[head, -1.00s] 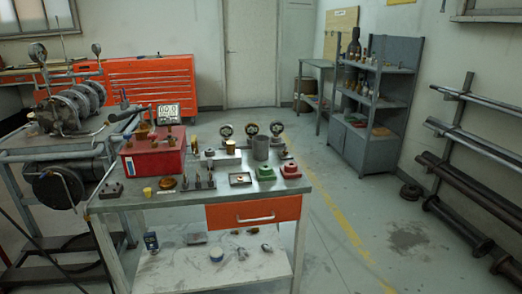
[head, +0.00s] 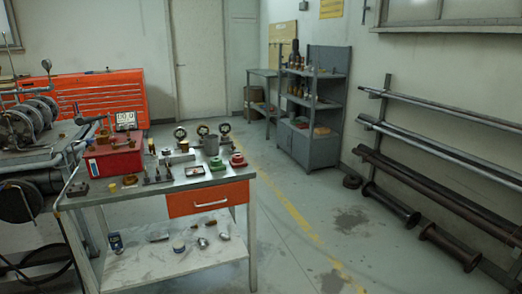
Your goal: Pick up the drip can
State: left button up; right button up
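A grey, open-looking cylindrical can (head: 211,147) stands upright on the top of the workbench (head: 140,189), towards its back right; it may be the drip can, though no label shows. A green part (head: 194,171) and a red part (head: 238,161) sit close to it, in front and to the right. Small round gauges (head: 202,130) stand behind it. Neither of my grippers is in view, and nothing is seen touching the can.
A red box (head: 112,160) and small fittings crowd the bench top. An orange drawer (head: 208,198) and a lower shelf (head: 150,262) with small items are below. Machinery (head: 22,125) stands left. Open floor (head: 300,240) lies right, before wall-mounted pipes (head: 440,157).

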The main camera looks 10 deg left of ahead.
aim_at(211, 141)
jog(key=z, duration=0.3)
jog(key=i, duration=1.3)
jog(key=u, duration=0.95)
jog(key=i, duration=1)
jog(key=u, duration=1.05)
